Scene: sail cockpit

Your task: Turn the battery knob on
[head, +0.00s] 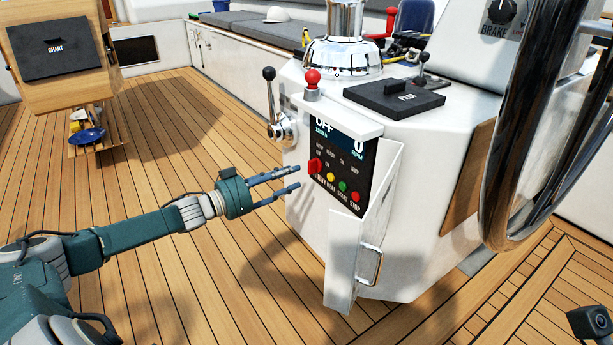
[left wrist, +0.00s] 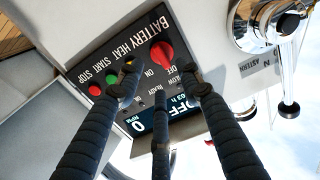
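The red battery knob (head: 315,166) is at the left edge of the dark control panel (head: 345,160) on the white console. In the left wrist view the knob (left wrist: 162,55) shows beside the BATTERY label, with OFF and ON marks near it. I cannot tell surely which mark it points at. My left gripper (head: 298,177) is open and empty, its fingers pointing at the panel just left of the knob. In the left wrist view its fingers (left wrist: 163,95) are spread, with the knob visible beyond and between them, apparently untouched. The panel display (head: 338,138) reads OFF. My right gripper is out of view.
Yellow, green and red buttons (head: 342,186) sit right of the knob. An open white door (head: 352,240) stands below and right of the panel. A chrome lever (head: 272,105) is at the console's left, a steering wheel (head: 530,120) at right.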

